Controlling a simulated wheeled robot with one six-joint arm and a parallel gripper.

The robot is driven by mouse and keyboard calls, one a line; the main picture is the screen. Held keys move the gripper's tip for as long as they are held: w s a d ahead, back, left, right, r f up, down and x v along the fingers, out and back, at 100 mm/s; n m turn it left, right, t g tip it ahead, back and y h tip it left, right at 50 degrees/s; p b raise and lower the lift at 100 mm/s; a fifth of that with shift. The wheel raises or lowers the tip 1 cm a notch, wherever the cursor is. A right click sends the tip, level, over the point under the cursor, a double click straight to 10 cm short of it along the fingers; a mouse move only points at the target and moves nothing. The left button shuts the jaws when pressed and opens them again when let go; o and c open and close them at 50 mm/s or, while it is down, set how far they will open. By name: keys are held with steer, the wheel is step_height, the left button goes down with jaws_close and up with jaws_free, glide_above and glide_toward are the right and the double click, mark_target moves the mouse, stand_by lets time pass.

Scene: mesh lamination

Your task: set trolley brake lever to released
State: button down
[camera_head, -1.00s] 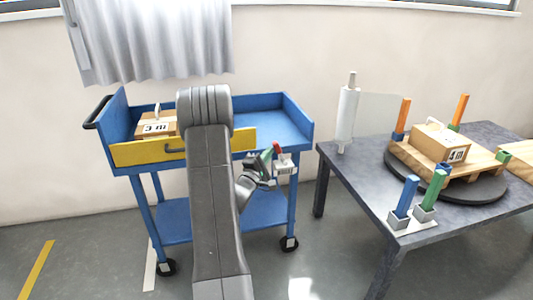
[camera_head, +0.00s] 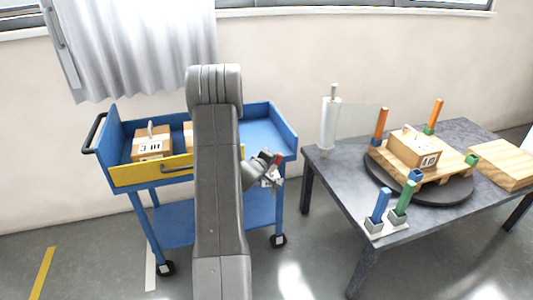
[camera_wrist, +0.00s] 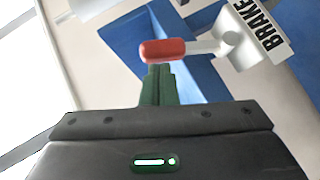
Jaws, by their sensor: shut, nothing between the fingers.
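The blue trolley (camera_head: 205,220) stands left of the table. Its brake lever has a red grip, which shows at the trolley's right front corner in the head view (camera_head: 278,158). In the wrist view the red grip (camera_wrist: 165,50) points left on a pale rod from a white mount marked BRAKE (camera_wrist: 270,35). My gripper (camera_wrist: 157,72) is shut, its green fingers empty. The fingertips appear just below the red grip in the wrist view; I cannot tell whether they touch. In the head view my gripper (camera_head: 266,160) is small, just left of the grip.
The trolley carries a labelled carton (camera_head: 152,148) behind a yellow front panel (camera_head: 150,174). The grey table (camera_head: 345,190) at right holds a black turntable (camera_head: 440,195) with a pallet and carton (camera_head: 413,148), a film roll (camera_head: 329,125) and coloured posts. Floor shows in front.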

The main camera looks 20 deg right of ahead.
steer(key=shift+d+p, duration=0.45)
steer(key=shift+d, duration=0.05)
stand_by(0.3)
steer(key=shift+r, duration=0.1)
